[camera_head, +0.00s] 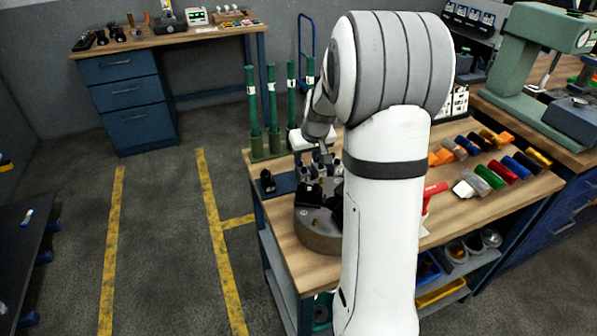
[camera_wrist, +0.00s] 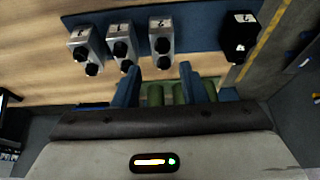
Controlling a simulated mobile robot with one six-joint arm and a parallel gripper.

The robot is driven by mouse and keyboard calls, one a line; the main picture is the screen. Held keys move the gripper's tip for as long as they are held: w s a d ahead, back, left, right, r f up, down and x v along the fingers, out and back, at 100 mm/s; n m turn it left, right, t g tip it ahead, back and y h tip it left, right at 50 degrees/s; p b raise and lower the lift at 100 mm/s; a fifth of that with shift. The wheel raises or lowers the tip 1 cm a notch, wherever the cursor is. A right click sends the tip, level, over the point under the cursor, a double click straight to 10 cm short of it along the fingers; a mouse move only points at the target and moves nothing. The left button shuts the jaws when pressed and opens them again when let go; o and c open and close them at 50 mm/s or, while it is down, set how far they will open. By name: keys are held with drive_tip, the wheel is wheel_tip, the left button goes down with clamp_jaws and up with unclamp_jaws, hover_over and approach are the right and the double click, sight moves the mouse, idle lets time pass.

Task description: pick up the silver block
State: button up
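Three silver blocks with white labels and black knobs stand in a row on a blue strip in the wrist view: a left one (camera_wrist: 86,47), a middle one (camera_wrist: 121,42) and a right one (camera_wrist: 160,38). A black block (camera_wrist: 239,36) stands to their right; it also shows in the head view (camera_head: 267,181). My gripper (camera_wrist: 159,70) is open and empty, its two blue fingers apart. The right silver block appears just beyond the gap between the fingertips. In the head view my arm hides much of this area.
A round grey fixture (camera_head: 318,241) stands on the wooden bench beside the blocks. Upright green tubes (camera_head: 272,110) stand at the bench's back corner. Several coloured cylinders (camera_head: 494,177) and a red tool (camera_head: 434,189) lie to the right. Open floor (camera_head: 165,230) is to the left.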

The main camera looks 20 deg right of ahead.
sight(302, 168)
drive_tip(key=x, duration=0.4)
drive_tip(key=p+x, duration=0.1)
drive_tip(key=x, duration=0.2)
drive_tip(key=shift+s+a+f, duration=0.1)
drive_tip(key=shift+s+a, duration=0.05)
drive_tip(key=shift+a, duration=0.1)
drive_tip(key=shift+c, duration=0.4)
clamp_jaws()
